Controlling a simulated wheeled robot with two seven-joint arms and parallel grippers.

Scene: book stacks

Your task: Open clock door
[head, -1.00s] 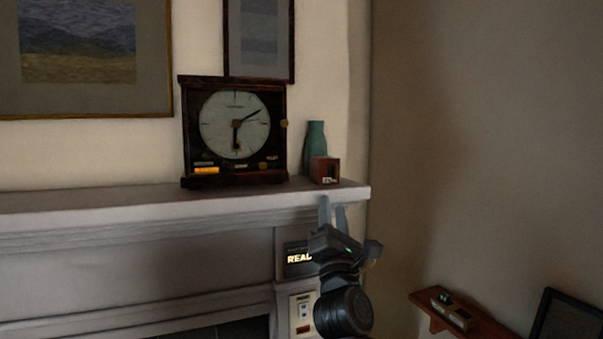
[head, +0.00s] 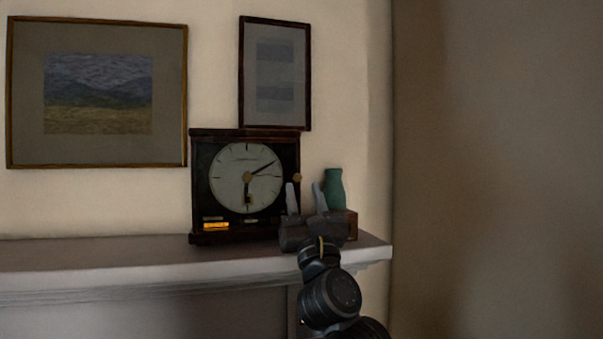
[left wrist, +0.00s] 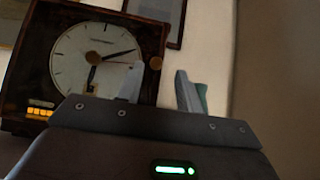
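The dark wooden clock (head: 207,185) stands on the mantel, its door shut over a pale round dial. A small round brass knob (head: 297,177) sits on its right edge; it also shows in the left wrist view (left wrist: 156,63). My left gripper (head: 304,196) is open and empty, fingers pointing up, in front of the clock's lower right edge and just below the knob. In the left wrist view the left gripper's fingers (left wrist: 158,88) are spread apart, the left one overlapping the clock's right side. My right gripper is not in view.
A green vase (head: 334,187) and a small brown box (head: 352,226) stand right of the clock, partly behind my gripper. The mantel (head: 100,257) is clear to the left. Two framed pictures hang above; one is the landscape (head: 97,92).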

